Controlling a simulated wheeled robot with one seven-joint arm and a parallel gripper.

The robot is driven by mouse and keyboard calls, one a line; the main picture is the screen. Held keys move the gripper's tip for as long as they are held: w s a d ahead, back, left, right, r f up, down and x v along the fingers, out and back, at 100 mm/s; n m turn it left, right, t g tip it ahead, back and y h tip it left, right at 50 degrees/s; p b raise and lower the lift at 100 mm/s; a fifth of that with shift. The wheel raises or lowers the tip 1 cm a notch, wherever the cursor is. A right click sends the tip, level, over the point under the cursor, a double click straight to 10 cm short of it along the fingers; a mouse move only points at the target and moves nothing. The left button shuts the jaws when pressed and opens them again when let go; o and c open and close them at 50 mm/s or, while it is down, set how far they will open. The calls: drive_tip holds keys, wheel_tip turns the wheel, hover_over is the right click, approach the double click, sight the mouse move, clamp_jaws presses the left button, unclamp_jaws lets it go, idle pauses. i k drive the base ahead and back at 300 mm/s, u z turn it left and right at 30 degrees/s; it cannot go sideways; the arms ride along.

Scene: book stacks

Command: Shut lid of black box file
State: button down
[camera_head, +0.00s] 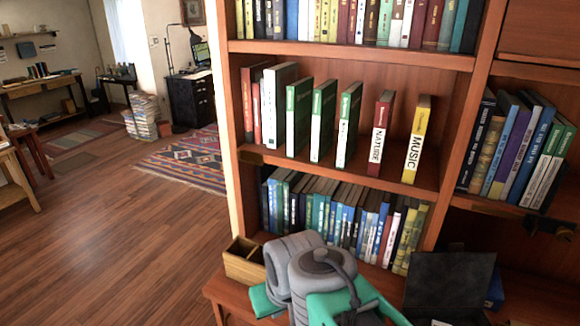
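The black box file (450,283) stands at the lower right on the wooden ledge in front of the bookcase. Its lid is raised, with the dark inner face towards me. The lower part of the box is mostly cut off by the bottom edge of the picture, and a small pale patch shows there. My grey and teal arm is folded at the bottom middle, to the left of the box file and apart from the lid. My gripper's fingers do not show.
A wooden open box (244,264) sits on the ledge left of my arm. A blue object (495,288) is partly hidden behind the lid. Book-filled shelves (350,56) rise behind. Open wooden floor (100,235) and a patterned rug (190,162) lie to the left.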

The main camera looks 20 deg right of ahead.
sight(454, 278)
drive_tip(key=z, duration=1.9)
drive_tip(key=k, duration=0.5)
drive_tip(key=u, duration=1.25)
drive_tip(key=i, duration=0.6)
drive_tip(key=z, duration=0.45)
